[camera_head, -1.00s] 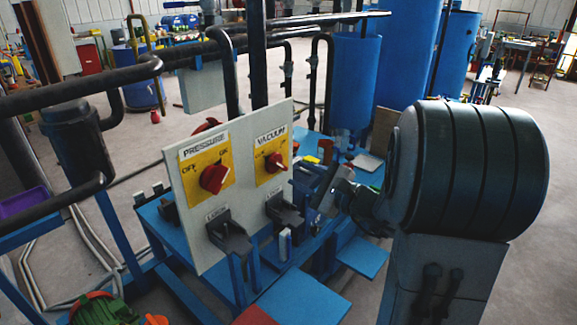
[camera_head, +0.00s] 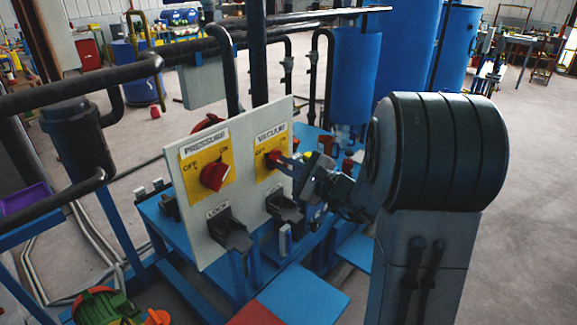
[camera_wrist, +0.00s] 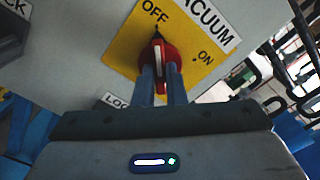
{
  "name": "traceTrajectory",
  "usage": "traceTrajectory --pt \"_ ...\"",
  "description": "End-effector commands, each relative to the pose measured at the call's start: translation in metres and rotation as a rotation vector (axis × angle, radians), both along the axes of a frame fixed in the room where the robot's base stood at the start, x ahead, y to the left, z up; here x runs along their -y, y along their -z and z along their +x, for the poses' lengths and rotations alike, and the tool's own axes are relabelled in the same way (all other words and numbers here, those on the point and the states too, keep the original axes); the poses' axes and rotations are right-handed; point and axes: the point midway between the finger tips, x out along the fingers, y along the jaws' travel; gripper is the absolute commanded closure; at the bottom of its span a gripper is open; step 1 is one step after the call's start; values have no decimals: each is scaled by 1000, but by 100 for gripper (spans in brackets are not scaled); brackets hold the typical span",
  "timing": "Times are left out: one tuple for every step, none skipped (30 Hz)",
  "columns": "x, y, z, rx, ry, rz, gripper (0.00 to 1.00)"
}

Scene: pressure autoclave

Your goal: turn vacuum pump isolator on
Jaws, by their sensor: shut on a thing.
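The vacuum isolator is a red rotary knob (camera_wrist: 158,62) on a yellow plate (camera_wrist: 185,38) with OFF and ON marks, under a VACUUM label. In the wrist view its white line points up toward the OFF mark. In the head view the knob (camera_head: 272,158) is partly covered by my fingers. My gripper (camera_wrist: 160,80) has its two blue fingers on either side of the knob's grip, closed on it. In the head view my gripper (camera_head: 282,163) reaches the panel from the right.
The white panel (camera_head: 243,205) also carries a red PRESSURE knob (camera_head: 214,176) on the left. Black lock boxes (camera_head: 232,236) stick out below both knobs. Dark pipes (camera_head: 110,90) run behind and left. A blue tank (camera_head: 352,80) stands behind.

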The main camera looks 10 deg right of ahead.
Motion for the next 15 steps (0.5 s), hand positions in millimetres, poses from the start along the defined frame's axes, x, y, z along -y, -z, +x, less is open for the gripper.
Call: traceTrajectory --pt "0 0 0 -2 0 2 100" --pt "0 0 0 -4 0 5 100" --pt "0 0 0 -7 0 10 100" --pt "0 0 0 -10 0 14 100" --pt "0 0 0 -14 0 19 100" --pt "0 0 0 -22 0 31 100" --pt "0 0 0 -28 0 39 100" --pt "0 0 0 -36 1 49 100" --pt "1 0 0 -48 1 65 100" --pt "1 0 0 -58 1 79 100" --pt "1 0 0 -68 1 94 100" --pt "1 0 0 -85 2 116 100" --pt "1 0 0 -99 2 135 100" --pt "1 0 0 -112 2 153 100" --pt "1 0 0 -132 1 181 100"
